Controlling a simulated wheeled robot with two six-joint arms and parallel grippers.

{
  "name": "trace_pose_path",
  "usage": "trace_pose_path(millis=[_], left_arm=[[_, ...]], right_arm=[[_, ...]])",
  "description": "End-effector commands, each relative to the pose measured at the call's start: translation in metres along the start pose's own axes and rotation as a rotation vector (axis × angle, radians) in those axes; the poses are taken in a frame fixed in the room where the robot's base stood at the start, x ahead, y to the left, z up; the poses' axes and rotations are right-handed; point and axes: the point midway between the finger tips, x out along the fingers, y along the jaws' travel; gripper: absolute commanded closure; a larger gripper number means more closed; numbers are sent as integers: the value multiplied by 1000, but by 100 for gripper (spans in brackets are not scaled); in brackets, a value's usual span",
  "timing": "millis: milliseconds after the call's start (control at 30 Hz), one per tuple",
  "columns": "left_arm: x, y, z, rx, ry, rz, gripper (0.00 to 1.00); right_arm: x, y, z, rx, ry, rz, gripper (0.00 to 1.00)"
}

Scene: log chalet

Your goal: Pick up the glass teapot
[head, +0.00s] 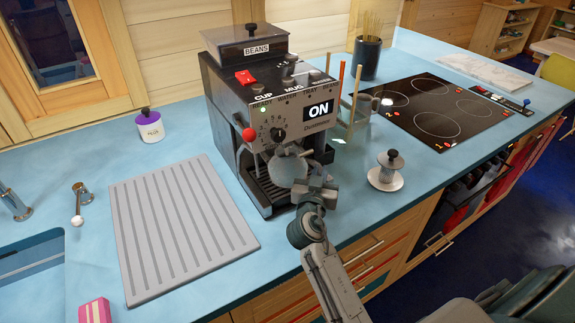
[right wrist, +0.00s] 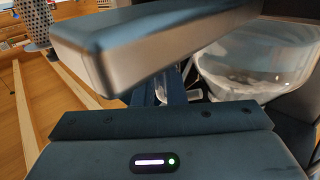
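The glass teapot (head: 286,168) appears as a pale rounded vessel in front of the coffee machine. My right gripper (head: 316,187) is close against its right side in the head view. In the right wrist view, the teapot's clear bowl (right wrist: 262,62) is at the right, beside a large finger. A small clear piece, perhaps its handle, shows behind that finger. The fingers hide much of this area, so I cannot tell whether they grip it. My left gripper is not in view.
The coffee machine (head: 270,110), showing ON, stands right behind the teapot. A grey ribbed draining mat (head: 180,225) lies to its left and a black hob (head: 440,110) to its right. A purple-white jar (head: 149,126) stands behind the mat. The counter's front edge is near my right arm.

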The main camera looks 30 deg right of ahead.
Motion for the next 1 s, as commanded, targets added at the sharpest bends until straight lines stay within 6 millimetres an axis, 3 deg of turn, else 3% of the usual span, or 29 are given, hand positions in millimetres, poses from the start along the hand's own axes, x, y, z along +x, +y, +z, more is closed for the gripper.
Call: trace_pose_path(millis=[133, 567, 1000], left_arm=[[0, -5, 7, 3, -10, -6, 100], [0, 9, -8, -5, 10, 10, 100], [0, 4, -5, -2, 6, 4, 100]], right_arm=[[0, 0, -1, 1, 1, 0, 100], [0, 0, 0, 1, 0, 0, 100], [0, 0, 0, 1, -1, 0, 100]])
